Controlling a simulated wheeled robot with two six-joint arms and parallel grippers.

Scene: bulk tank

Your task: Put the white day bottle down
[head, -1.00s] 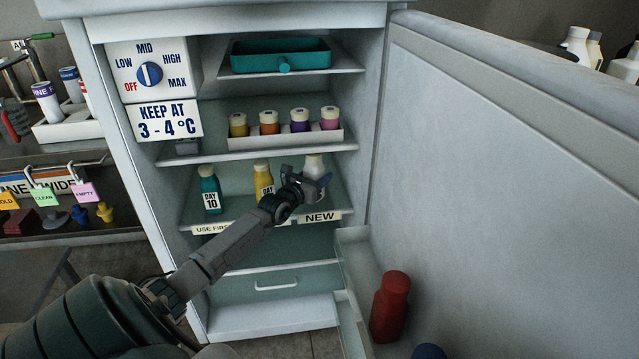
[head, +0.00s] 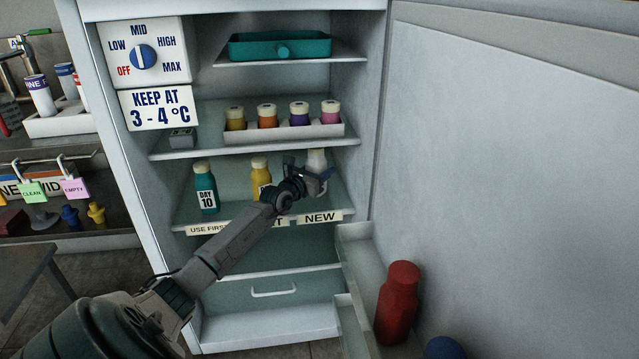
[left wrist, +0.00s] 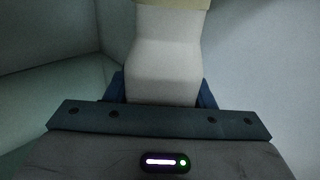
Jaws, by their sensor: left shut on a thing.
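The white day bottle (head: 317,160) is at the right end of the fridge's middle shelf, above the NEW label (head: 320,217). My left gripper (head: 322,177) is shut on it, and the arm hides its lower part. In the left wrist view the white bottle (left wrist: 165,65) stands between the blue fingers, with a pale cap edge at the top. I cannot tell whether its base touches the shelf (head: 228,213). My right gripper is not in view.
A teal DAY 10 bottle (head: 205,187) and a yellow bottle (head: 261,176) stand to the left on the same shelf. Above is a rack of small bottles (head: 327,132). The open door (head: 500,170) is at right, with a red bottle (head: 397,303) low beside it.

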